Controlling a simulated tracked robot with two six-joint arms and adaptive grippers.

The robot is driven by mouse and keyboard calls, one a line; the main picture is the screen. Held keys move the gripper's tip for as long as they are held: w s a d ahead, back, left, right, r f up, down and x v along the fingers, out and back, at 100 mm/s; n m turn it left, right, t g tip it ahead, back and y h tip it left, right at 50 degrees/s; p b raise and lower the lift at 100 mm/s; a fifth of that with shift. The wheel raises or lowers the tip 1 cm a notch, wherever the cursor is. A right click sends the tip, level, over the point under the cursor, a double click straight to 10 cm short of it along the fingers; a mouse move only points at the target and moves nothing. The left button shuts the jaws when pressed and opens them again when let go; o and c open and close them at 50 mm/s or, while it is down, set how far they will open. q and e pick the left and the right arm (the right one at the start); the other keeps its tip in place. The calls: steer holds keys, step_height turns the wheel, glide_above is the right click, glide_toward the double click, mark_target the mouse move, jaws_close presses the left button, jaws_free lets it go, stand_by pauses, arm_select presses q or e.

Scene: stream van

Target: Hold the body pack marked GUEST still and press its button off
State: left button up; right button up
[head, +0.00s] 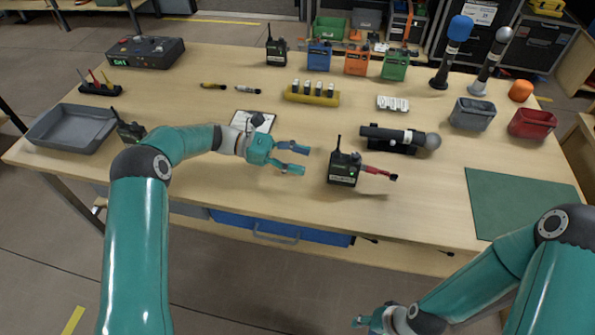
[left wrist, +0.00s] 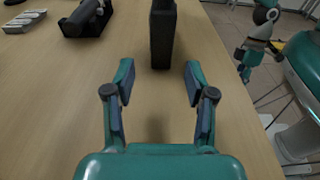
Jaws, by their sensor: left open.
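A black body pack (head: 342,171) with a stub aerial stands upright near the middle of the table. It has a small green light and a pale label strip too small to read. Its dark narrow side (left wrist: 162,38) shows ahead in the left wrist view. My left gripper (head: 306,160) is open and empty, just left of the pack, its fingers pointing at it; the pack is beyond the fingertips (left wrist: 160,78), not between them. My right gripper (head: 358,322) is low, off the table's front edge; its finger opening is unclear. The button cannot be made out.
A red item with a dark tip (head: 377,172) lies right beside the pack. A microphone in a black cradle (head: 392,138) is behind it. Other dark packs stand at left (head: 130,128) and back (head: 276,50). A green mat (head: 515,203) lies right; the front middle is clear.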

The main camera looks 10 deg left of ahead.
mark_target(337, 170)
arm_select(q)
steer(key=shift+d, duration=0.25)
steer(key=shift+s+d+f, duration=0.1)
steer(key=shift+d+f, duration=0.05)
steer(key=shift+d, duration=0.55)
steer(key=d, duration=0.3)
steer(key=d+f, duration=0.1)
steer(key=d, duration=0.1)
steer(key=shift+d, duration=0.4)
steer(key=shift+d+f, duration=0.15)
steer(key=shift+d, duration=0.9)
arm_select(e)
steer(key=shift+f, duration=0.1)
arm_select(q)
jaws_close()
arm_select(e)
jaws_close()
